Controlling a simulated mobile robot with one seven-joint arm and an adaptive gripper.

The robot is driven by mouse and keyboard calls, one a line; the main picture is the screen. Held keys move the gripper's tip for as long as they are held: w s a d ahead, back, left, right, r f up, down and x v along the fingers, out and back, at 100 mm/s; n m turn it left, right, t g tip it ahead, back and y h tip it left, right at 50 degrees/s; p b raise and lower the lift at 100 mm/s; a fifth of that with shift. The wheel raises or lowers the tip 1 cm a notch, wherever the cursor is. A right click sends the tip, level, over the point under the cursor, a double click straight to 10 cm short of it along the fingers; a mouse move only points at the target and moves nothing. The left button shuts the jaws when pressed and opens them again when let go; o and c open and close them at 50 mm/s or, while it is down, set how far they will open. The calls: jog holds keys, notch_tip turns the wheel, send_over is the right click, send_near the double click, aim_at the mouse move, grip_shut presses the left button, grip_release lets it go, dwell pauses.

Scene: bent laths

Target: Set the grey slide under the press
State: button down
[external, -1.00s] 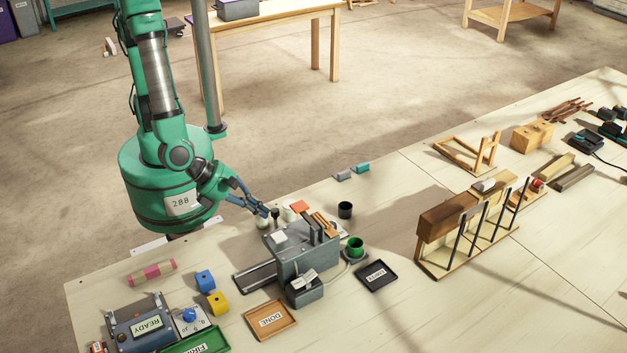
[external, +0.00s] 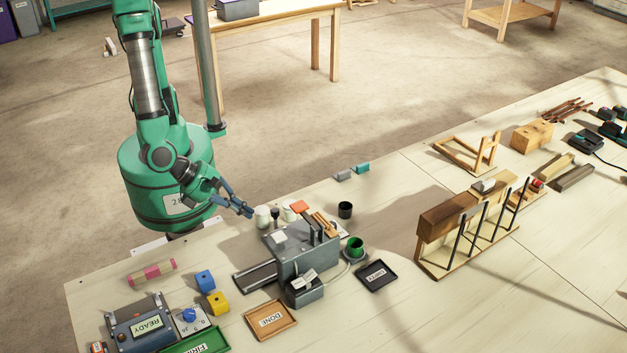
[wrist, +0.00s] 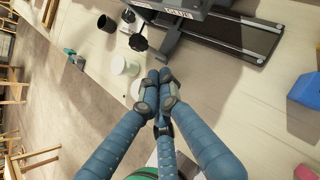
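The grey press (external: 305,262) stands on the bench. A flat grey rail (external: 255,277) sticks out from its left side, and it also shows in the wrist view (wrist: 235,38). It seems to be the slide; whether a separate carriage sits on it under the press, I cannot tell. A black knob (external: 275,213) stands at the press's back edge, and it shows in the wrist view (wrist: 138,42). My gripper (external: 250,213) is behind the press, left of the knob and apart from it. In the wrist view its fingertips (wrist: 160,78) meet, with nothing seen between them.
White pots (external: 262,217) stand close to my fingertips; one shows in the wrist view (wrist: 125,66). The DONE tray (external: 271,320) and blue block (external: 205,281) lie in front and left.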

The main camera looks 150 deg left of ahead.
jog(key=p+v, duration=0.2)
jog(key=v, duration=0.7)
jog(key=shift+d+r, duration=0.25)
jog(key=shift+r, duration=0.05)
jog(key=shift+s+r, duration=0.1)
jog(key=shift+s, duration=0.05)
jog(key=s+d+r+n+h, duration=0.1)
jog(key=s+r+n+h, duration=0.1)
jog(key=s+r+n, duration=0.2)
jog(key=s+d+r+n+t+h, duration=0.1)
jog(key=s+r+n+h, duration=0.2)
jog(key=r+n, duration=0.8)
jog(key=s+d+r+n+h+b, duration=0.1)
jog(key=s+r+n+h, duration=0.1)
jog(key=s+r+n, duration=0.4)
jog(key=shift+r+n+t+h, duration=0.35)
jog(key=shift+r+n, duration=0.55)
jog(key=shift+n, duration=0.3)
